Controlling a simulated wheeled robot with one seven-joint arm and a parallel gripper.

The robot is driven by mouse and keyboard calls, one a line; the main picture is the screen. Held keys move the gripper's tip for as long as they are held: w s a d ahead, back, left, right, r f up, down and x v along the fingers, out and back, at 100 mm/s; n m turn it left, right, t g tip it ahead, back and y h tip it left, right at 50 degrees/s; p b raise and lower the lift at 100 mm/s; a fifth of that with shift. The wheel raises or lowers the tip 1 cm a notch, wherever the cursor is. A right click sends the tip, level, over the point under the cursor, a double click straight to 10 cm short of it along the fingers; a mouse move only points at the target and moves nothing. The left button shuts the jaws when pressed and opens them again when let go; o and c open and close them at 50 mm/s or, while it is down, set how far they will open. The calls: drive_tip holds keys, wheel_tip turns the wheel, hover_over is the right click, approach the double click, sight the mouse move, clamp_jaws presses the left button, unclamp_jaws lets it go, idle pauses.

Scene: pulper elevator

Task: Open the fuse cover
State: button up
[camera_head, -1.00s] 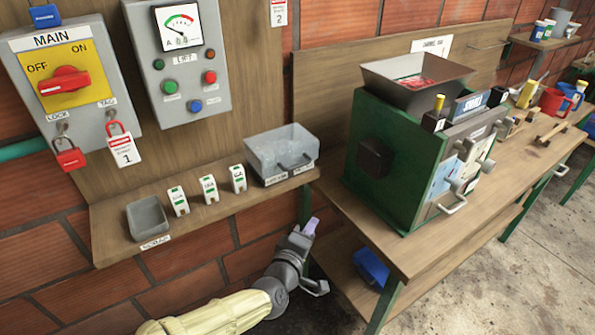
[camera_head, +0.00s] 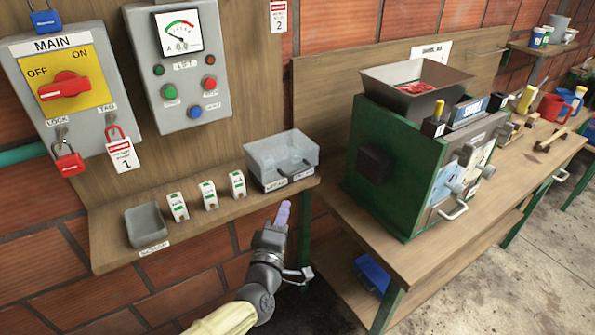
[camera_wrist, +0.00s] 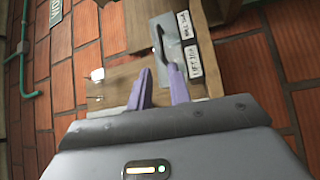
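The fuse cover (camera_head: 281,156) is a translucent grey box with a dark handle on its front, at the right end of the wooden wall shelf. It looks closed, and its inside is not clear. In the wrist view the cover (camera_wrist: 178,28) is ahead of my fingers, with its dark handle (camera_wrist: 157,40) close to the tips and two white labels beside it. My gripper (camera_head: 283,208) is below and in front of the cover, pointing up. Its purple fingers (camera_wrist: 160,82) are apart with nothing between them, and seem not to touch the handle.
Several white fuses (camera_head: 208,196) and a grey tray (camera_head: 147,225) stand left on the shelf (camera_head: 108,240). The lift panel (camera_head: 187,80) and main switch box (camera_head: 65,90) hang above. A green machine (camera_head: 395,170) stands on the workbench (camera_head: 400,262) at right.

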sight(298, 170)
drive_tip(key=p+x, duration=0.2)
drive_tip(key=x, duration=1.2)
drive_tip(key=shift+w, duration=0.2)
drive_tip(key=shift+c, duration=0.4)
clamp_jaws()
